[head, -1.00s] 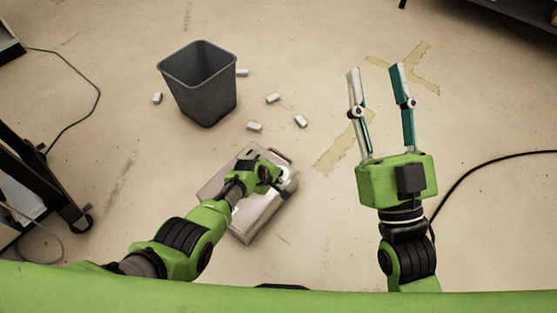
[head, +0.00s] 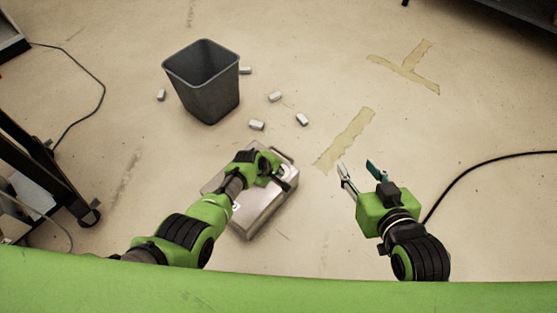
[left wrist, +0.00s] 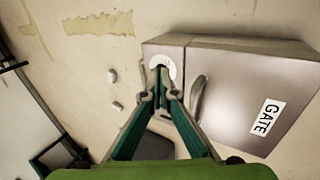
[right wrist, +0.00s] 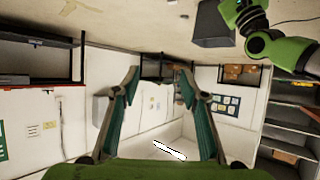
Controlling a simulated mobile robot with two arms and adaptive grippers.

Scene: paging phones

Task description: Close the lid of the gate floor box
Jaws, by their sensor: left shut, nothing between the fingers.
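The gate floor box (head: 262,215) is a grey metal case on the floor, below the middle of the head view. In the left wrist view the box (left wrist: 225,95) shows its "GATE" label, a handle, a seam near one end and a round white spot. Its lid looks flat on it, though I cannot tell if it is fully shut. My left gripper (head: 284,177) is shut and empty above the far right part of the box; its fingertips (left wrist: 161,78) overlap the white spot, contact unclear. My right gripper (head: 356,165) is open and empty, right of the box.
A dark waste bin (head: 203,85) stands beyond the box, with several small white pieces around it. A black wheeled stand (head: 45,165) is at the left, and a cable (head: 480,165) lies at the right.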

